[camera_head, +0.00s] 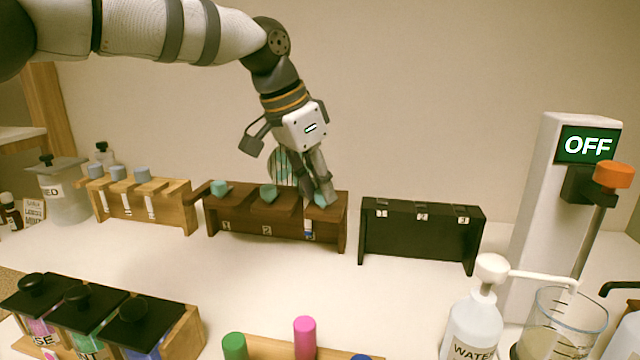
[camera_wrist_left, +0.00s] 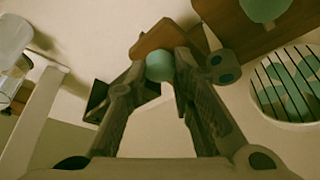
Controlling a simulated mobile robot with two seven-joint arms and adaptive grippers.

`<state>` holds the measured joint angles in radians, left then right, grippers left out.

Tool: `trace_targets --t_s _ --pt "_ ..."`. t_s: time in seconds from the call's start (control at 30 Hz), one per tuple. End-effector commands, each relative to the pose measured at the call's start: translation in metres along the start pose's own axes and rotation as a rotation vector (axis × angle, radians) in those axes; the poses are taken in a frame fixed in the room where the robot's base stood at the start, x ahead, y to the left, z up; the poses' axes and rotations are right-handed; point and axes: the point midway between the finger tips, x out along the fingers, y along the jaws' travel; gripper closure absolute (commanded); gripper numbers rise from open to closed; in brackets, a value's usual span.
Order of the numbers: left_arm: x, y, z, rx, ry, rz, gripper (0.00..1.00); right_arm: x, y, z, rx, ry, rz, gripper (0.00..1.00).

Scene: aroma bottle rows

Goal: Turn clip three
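The dark brown rack (camera_head: 225,216) stands at the back middle with three wooden clips numbered 1 to 3. Clip one (camera_head: 220,188) and clip two (camera_head: 268,192) carry teal knobs. Clip three (camera_head: 321,200) is at the right end, partly covered by my left gripper (camera_head: 323,197). The left gripper reaches down from above with its fingers drawn in close on both sides of clip three's teal knob. In the left wrist view the teal knob (camera_wrist_left: 160,67) sits between the fingertips, apparently touching both, with brown wood behind it. My right gripper is out of view.
A light wooden rack (camera_head: 170,207) stands left and a black rack (camera_head: 375,231) right of the brown one. A round barred holder (camera_head: 281,166) is behind my gripper. A stirrer (camera_head: 541,170) reading OFF and a water bottle (camera_head: 473,325) stand right. The middle counter is clear.

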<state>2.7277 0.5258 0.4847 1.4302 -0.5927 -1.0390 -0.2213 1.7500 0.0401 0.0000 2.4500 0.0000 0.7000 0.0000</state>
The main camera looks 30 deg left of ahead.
Motion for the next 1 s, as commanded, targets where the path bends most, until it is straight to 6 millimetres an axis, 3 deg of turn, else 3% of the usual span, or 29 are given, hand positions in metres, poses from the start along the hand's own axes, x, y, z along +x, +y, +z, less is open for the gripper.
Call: trace_targets --t_s 0.47,1.0 --pt "-0.0005 0.0005 -0.0004 -0.067 -0.001 -0.031 1.00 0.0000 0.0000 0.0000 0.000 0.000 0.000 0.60" --pt "0.0000 0.0029 -0.0012 -0.499 0.000 -0.213 1.00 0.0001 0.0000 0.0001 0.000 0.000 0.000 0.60"
